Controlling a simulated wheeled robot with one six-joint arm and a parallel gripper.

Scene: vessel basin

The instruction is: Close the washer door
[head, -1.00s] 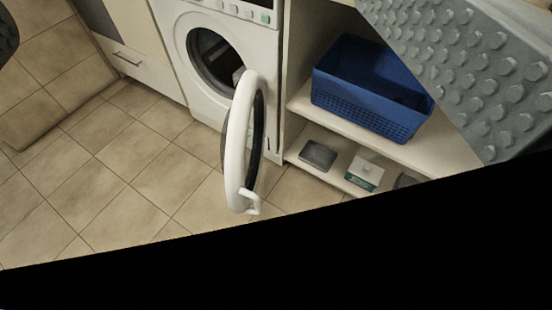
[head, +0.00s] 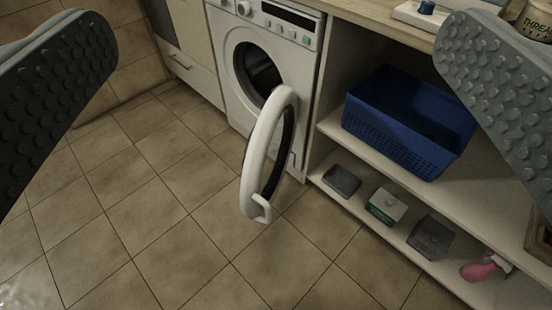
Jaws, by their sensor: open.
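The white front-loading washer (head: 222,74) stands at the upper middle of the view, with its dark drum opening showing. Its round door (head: 257,150) has a white rim and dark glass. The door is swung wide open toward me, seen nearly edge-on, with a white handle (head: 262,207) at its lower near edge. My gripper (head: 270,90) is open, with one grey studded finger at the left edge and the other at the upper right. The door lies between the fingers in the picture but farther off, and nothing is held.
Right of the washer, an open shelf unit (head: 330,130) holds a blue basket (head: 405,145). Its lower shelf bears a white-and-green box (head: 386,206), grey items and a pink bottle (head: 482,270). A cabinet drawer (head: 190,70) is left of the washer. The tiled floor (head: 150,220) is clear.

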